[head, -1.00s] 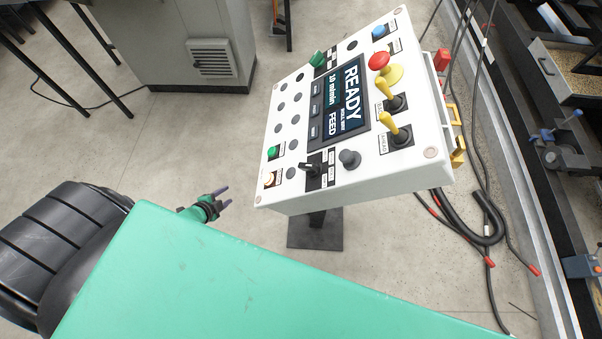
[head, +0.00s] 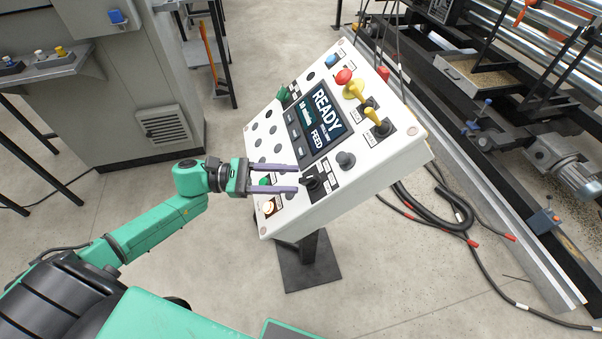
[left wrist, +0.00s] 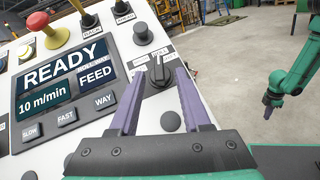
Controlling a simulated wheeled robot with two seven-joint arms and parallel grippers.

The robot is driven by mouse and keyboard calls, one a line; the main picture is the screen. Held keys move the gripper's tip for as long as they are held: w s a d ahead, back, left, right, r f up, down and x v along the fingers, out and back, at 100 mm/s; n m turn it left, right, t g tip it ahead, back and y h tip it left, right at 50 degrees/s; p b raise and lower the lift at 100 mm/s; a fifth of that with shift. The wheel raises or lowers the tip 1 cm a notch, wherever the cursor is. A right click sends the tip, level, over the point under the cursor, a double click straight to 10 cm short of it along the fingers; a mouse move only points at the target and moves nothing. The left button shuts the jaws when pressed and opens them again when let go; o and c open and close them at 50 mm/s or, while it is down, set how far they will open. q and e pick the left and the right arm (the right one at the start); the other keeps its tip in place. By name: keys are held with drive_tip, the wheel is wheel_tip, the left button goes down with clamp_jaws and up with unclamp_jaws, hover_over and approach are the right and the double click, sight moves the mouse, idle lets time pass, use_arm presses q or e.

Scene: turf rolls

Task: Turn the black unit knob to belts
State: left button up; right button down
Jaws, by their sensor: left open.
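The black unit knob (head: 312,183) is on the lower edge of the tilted white control panel (head: 365,177). In the left wrist view the knob (left wrist: 161,74) shows a pale pointer line, but its small labels are too blurred to read surely. My left gripper (head: 297,179) is open, with its purple fingers pointing at the knob. In the left wrist view the knob appears between the fingertips (left wrist: 162,73); contact cannot be told. My right gripper (left wrist: 270,107) hangs far off at the right of the left wrist view, too small to judge.
The display (head: 318,122) reads READY and FEED. A grey round knob (head: 346,160), yellow levers (head: 376,122) and a red mushroom button (head: 343,76) share the panel. A lit white button (head: 269,207) is below my fingers. Black cables (head: 440,215) lie on the floor to the right.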

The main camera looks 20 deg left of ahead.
sight(303, 179)
use_arm(q)
drive_tip(key=x, duration=0.3)
drive_tip(key=shift+r+p, duration=0.1)
drive_tip(key=shift+p, duration=0.2)
drive_tip(key=shift+w+d, duration=0.15)
drive_tip(key=shift+d, duration=0.15)
drive_tip(key=shift+c, duration=0.9)
clamp_jaws()
use_arm(e)
drive_tip(key=shift+s+a+r, duration=0.25)
drive_tip(key=shift+s+r, duration=0.1)
drive_tip(key=shift+r, duration=0.1)
